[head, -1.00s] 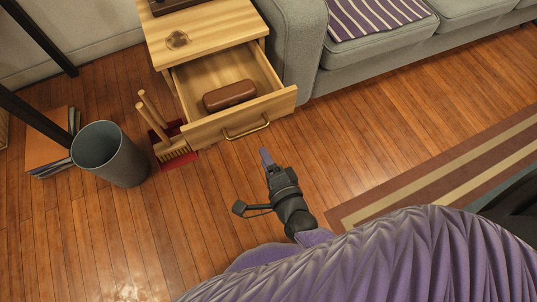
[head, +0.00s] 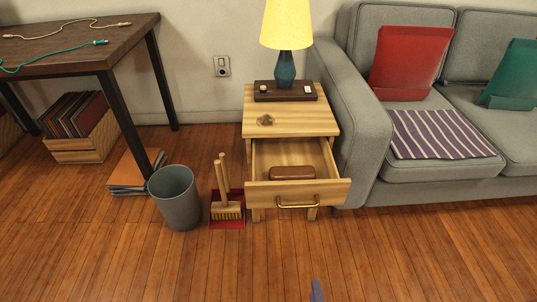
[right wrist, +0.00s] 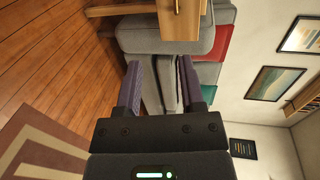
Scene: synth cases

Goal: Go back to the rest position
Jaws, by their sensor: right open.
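My right gripper (right wrist: 160,86) is open in the right wrist view, its two purple fingers apart with nothing between them. In the head view only a purple fingertip of the right gripper (head: 316,291) shows at the bottom edge, over bare floor, well in front of the nightstand. My left gripper is in neither view. The nightstand drawer (head: 330,192) is pulled open. A brown case (head: 292,172) lies inside it, apart from my gripper.
A grey bin (head: 174,198) and a brush with a red dustpan (head: 228,208) stand left of the nightstand (head: 290,118). A dark table (head: 75,48) is at the left, a grey sofa (head: 355,120) at the right. The front floor is clear.

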